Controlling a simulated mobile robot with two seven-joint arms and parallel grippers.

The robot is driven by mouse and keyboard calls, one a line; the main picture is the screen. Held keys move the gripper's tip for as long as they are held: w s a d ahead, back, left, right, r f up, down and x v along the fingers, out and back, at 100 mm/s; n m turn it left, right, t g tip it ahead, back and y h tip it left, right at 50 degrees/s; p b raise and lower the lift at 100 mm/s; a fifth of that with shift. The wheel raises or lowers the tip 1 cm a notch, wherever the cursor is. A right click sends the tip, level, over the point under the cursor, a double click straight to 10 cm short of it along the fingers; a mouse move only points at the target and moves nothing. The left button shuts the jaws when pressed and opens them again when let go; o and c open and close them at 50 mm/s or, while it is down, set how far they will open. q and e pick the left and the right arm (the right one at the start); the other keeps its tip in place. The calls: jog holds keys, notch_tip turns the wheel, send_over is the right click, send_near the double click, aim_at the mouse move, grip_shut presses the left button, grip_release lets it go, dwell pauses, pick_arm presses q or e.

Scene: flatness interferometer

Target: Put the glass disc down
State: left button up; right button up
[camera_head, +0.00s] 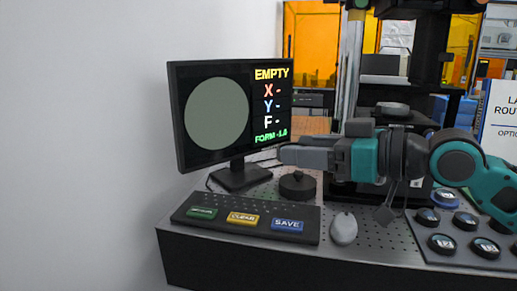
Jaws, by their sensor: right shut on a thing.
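My right gripper (292,155) reaches in from the right, its fingers pointing left, level with the lower edge of the monitor. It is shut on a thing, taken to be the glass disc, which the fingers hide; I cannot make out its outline. Below the fingertips a dark round piece with a small raised top (298,187) stands on the perforated table (365,222), apart from the gripper. My left gripper is not in view.
A monitor (222,112) reading EMPTY stands at the back left. A button panel (246,221) and a grey mouse (344,229) lie in front. The interferometer column (349,60) rises behind my arm. Several labelled dark round pieces sit on a tray (421,237) at right.

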jog(key=s+d+f+m+t+h, duration=0.1)
jog(key=d+f+m+t+h, duration=0.2)
jog(key=f, duration=0.6)
jog(key=s+d+f+m+t+h, duration=0.1)
jog(key=d+f+m+t+h, duration=0.15)
jog(key=f, duration=0.55)
jog(key=s+d+f+m+t+h, duration=0.2)
jog(key=s+d+f+m+h, duration=0.3)
jog(key=d+f, duration=0.4)
pick_arm(q)
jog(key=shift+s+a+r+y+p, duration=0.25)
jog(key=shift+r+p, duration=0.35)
jog(key=shift+p, duration=0.45)
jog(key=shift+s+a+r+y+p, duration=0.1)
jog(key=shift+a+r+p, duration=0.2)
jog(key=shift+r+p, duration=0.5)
pick_arm(e)
jog(key=shift+s+a+r+m+h, duration=0.2)
jog(key=shift+a+r+h, duration=0.25)
jog(key=shift+r+h, duration=0.15)
jog(key=shift+s+a+r+m+h, duration=0.15)
jog(key=shift+s+a+r+h, duration=0.1)
jog(key=shift+a+r+h, duration=0.35)
jog(key=shift+s+a+r+m+h, duration=0.25)
jog(key=shift+r+h, duration=0.2)
jog(key=shift+r, duration=0.25)
